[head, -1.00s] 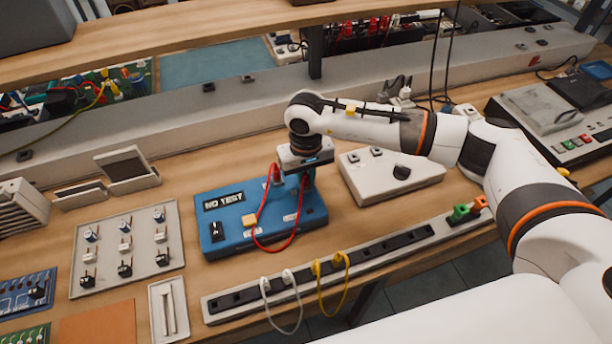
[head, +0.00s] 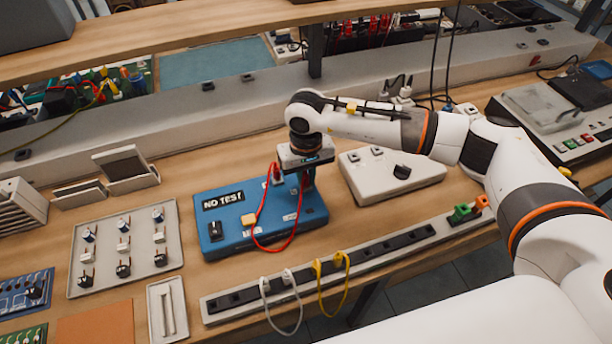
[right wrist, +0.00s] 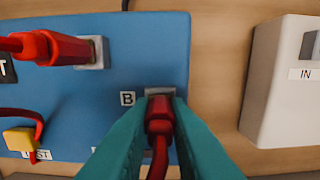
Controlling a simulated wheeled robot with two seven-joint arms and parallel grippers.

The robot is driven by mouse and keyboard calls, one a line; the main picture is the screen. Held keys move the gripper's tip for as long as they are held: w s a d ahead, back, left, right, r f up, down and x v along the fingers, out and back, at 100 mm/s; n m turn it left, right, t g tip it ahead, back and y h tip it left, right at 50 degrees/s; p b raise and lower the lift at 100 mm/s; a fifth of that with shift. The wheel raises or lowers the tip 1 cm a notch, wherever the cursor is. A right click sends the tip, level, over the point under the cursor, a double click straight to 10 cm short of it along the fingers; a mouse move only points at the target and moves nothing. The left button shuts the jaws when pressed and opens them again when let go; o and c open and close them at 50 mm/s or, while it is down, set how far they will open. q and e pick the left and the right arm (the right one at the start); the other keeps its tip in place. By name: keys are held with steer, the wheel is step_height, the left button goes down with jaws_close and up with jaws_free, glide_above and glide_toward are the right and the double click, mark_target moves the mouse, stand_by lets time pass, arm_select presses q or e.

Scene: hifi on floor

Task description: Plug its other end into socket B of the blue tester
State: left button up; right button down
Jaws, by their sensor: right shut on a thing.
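The blue tester (head: 228,238) lies on the bench, with a "NO TEST" display, a yellow button and a black knob. A red cable (head: 256,228) loops over its top. One red plug (right wrist: 66,48) sits in the left socket in the right wrist view. My right gripper (head: 304,184) is over the tester's right side. In the right wrist view its teal fingers are shut on the other red plug (right wrist: 159,112), which lines up with the grey socket B (right wrist: 166,91), right of the "B" label. How deep it sits is hidden. My left gripper is not in view.
A white box (head: 375,185) with a black knob stands just right of the tester; its "IN" label shows in the right wrist view. A long power strip (head: 370,256) with white and yellow cords runs in front. A component tray (head: 105,272) lies left.

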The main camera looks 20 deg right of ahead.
steer(key=c, duration=1.3)
jaws_free()
step_height(320, 180, up, 17)
